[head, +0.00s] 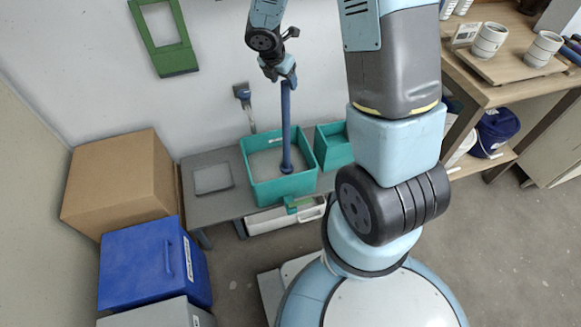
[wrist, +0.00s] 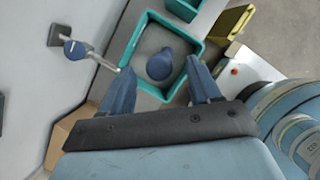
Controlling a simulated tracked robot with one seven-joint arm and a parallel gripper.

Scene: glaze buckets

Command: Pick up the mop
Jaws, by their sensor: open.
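The mop (head: 286,125) is a blue upright pole with a round foot standing inside a teal square tub (head: 249,183). Its upper end is just beneath my gripper (head: 284,76) in the head view. In the wrist view the mop (wrist: 160,65) appears end-on as a blue rounded shape inside the tub (wrist: 134,45). My gripper (wrist: 158,84) is open, with its two blue fingers apart on either side of the line to the mop. I cannot tell how far the pole's top reaches between the fingers.
The tub stands on a grey bench (head: 205,205) against the wall. A blue-headed wall fitting (head: 243,92) is left of the pole. A second teal tub (head: 335,145) is at right. A cardboard box (head: 120,185) and blue bin (head: 150,265) stand at left.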

